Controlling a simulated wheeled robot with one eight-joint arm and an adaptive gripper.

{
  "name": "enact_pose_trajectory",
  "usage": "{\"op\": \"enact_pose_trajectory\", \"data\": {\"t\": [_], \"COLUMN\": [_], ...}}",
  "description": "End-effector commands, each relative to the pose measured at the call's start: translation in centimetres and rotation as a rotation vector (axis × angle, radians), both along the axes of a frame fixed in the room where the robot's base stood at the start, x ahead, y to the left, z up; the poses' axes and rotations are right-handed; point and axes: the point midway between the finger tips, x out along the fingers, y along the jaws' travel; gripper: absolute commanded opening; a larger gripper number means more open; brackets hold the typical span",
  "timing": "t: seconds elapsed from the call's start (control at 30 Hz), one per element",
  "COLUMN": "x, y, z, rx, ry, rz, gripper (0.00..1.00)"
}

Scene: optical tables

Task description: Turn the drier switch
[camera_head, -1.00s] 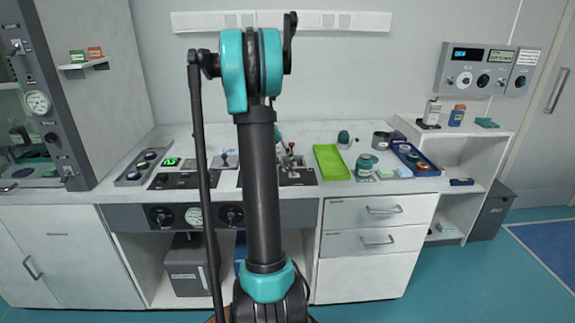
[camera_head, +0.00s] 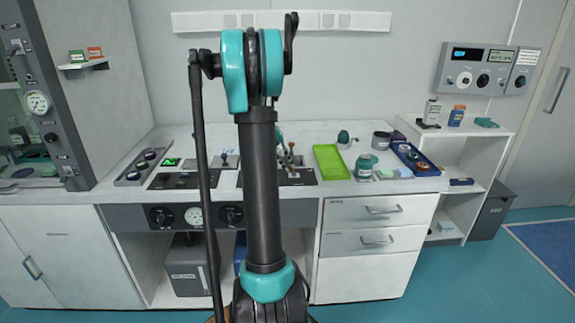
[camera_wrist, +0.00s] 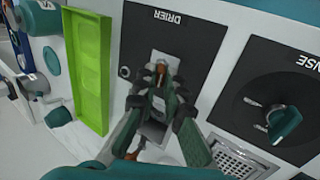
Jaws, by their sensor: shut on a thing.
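The black panel marked DRIER (camera_wrist: 190,28) shows upside down at the top of the wrist view. Its switch has a light metal plate and a small brown-tipped lever (camera_wrist: 161,67). My gripper (camera_wrist: 160,80) is closed around the lever, with its dark fingers on either side of it. The fingers hide most of the lever and part of the plate. In the head view the drier panel (camera_head: 300,179) lies on the worktop just right of my arm, which hides its left part. The lever's exact angle is hard to tell.
A bright green tray (camera_wrist: 88,70) lies close to the left of the panel in the wrist view. A second black panel with a teal knob (camera_wrist: 284,123) and a metal grate (camera_wrist: 240,160) are on the right. Teal containers (camera_head: 366,163) stand on the worktop.

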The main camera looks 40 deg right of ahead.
Motion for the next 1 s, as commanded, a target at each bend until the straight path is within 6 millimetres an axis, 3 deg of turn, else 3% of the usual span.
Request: {"op": "enact_pose_trajectory", "data": {"t": [0.37, 1.0], "x": [-0.6, -2.1], "y": [-1.0, -3.7], "z": [0.5, 0.5], "rx": [0.167, 0.663], "ry": [-0.105, -0.411], "rz": [-0.004, -0.004], "gripper": [0.00, 0.00]}}
